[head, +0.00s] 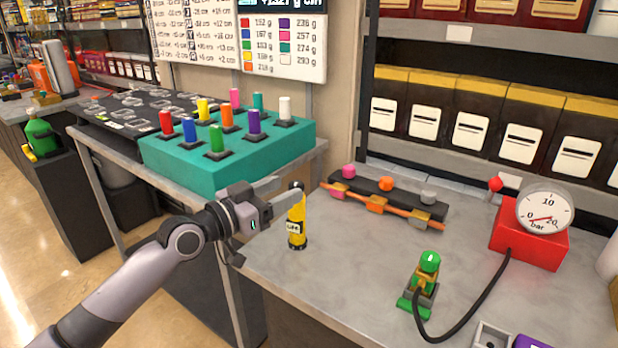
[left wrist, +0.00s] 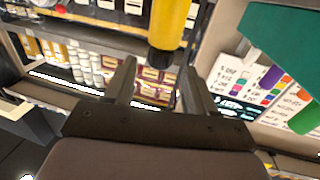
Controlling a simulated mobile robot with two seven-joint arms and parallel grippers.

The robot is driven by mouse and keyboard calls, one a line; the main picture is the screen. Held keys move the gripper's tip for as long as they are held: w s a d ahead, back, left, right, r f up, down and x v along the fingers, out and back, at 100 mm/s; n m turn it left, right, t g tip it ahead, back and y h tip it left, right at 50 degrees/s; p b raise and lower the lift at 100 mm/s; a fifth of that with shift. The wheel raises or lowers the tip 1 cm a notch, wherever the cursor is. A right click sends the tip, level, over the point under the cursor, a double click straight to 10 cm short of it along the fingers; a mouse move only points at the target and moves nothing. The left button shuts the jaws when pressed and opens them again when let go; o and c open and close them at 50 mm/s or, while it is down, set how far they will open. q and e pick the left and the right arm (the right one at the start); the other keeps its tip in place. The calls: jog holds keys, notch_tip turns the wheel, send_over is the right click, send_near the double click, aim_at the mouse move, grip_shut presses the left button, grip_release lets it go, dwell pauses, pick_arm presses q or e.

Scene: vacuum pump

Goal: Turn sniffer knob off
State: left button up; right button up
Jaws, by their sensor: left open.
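The sniffer, as I take it, is a yellow cylinder (head: 297,222) with a label and black ends, upright near the left edge of the grey table. A small black knob-like part (head: 296,186) shows at its top, partly hidden by my gripper. My left gripper (head: 284,190) is open with its fingers pointing at the top of the cylinder. In the left wrist view the yellow cylinder (left wrist: 171,22) hangs in from the top, its black end lying in line with the gap between the open fingers (left wrist: 158,78). I cannot tell whether they touch. My right gripper is not in view.
A teal block (head: 235,152) with coloured pegs stands behind my left arm. A black rack with an orange bar (head: 372,203), a green valve (head: 428,272) and a red gauge box (head: 530,245) with a black hose stand to the right. The table front centre is clear.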

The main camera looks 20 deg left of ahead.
aim_at(302, 182)
pick_arm(q)
jog(key=shift+x, duration=3.15)
